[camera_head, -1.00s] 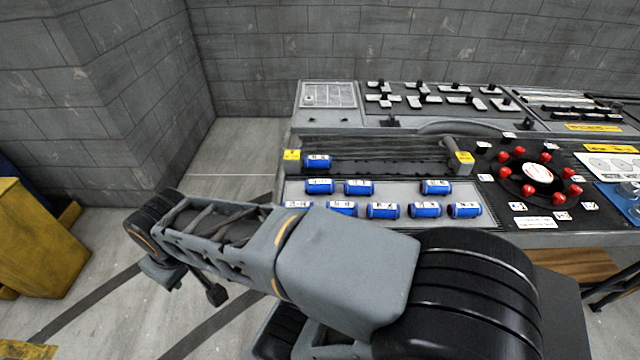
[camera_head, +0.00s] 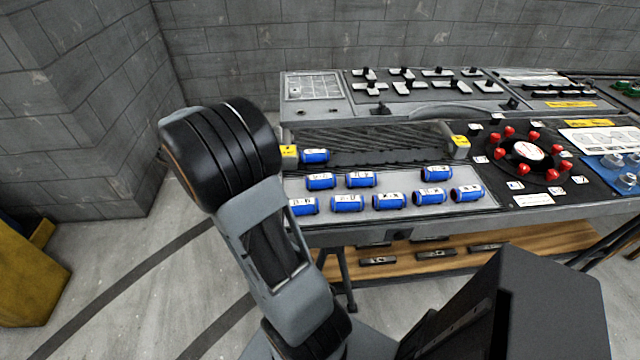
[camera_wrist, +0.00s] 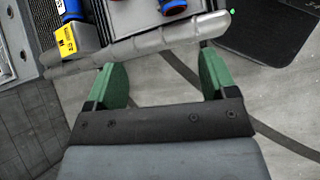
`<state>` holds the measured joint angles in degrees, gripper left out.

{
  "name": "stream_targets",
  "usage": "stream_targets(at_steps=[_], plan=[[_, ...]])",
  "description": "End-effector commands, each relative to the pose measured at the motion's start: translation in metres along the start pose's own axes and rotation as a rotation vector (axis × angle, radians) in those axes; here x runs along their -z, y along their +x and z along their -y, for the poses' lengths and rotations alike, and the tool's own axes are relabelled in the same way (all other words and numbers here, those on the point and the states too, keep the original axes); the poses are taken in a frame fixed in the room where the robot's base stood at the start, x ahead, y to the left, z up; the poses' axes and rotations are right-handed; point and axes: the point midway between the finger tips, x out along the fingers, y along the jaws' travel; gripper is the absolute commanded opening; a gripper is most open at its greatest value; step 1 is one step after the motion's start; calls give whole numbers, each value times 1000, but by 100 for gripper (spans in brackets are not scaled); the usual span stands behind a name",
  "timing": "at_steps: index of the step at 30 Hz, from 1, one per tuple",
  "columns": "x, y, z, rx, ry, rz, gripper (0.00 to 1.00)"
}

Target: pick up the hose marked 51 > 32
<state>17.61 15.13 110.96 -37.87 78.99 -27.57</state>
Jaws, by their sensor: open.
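Several short blue hoses with white labels lie in two rows on a pale tray (camera_head: 408,182) at the bench's front left, among them a front-row hose (camera_head: 389,202) and a back-row hose (camera_head: 435,175). One more hose (camera_head: 315,156) sits on a dark ribbed rack behind, beside a yellow block. The labels are too small to read, so I cannot tell which is 51 > 32. In the wrist view, my gripper (camera_wrist: 160,66) is open and empty, its green fingers apart near the bench's front edge. A blue hose (camera_wrist: 172,6) shows at the top. My gripper is hidden in the head view.
Right of the tray, a black panel (camera_head: 487,178) carries a ring of red knobs. Small grey parts stand on a raised back panel (camera_head: 345,105). A wooden shelf (camera_head: 400,252) runs below. A yellow cabinet (camera_head: 30,280) stands left; floor between is clear.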

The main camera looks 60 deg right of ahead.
Motion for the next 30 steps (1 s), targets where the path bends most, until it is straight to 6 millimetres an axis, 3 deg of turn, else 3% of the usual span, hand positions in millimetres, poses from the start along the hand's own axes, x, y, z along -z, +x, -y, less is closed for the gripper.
stream_targets(at_steps=[1,6,12,17,30], plan=[[3,15,-13,5,-36,71,78],[6,49,-48,13,-150,265,78],[8,74,-69,28,-231,401,78],[4,89,-76,36,-258,447,78],[-26,152,-79,37,-262,453,78]])
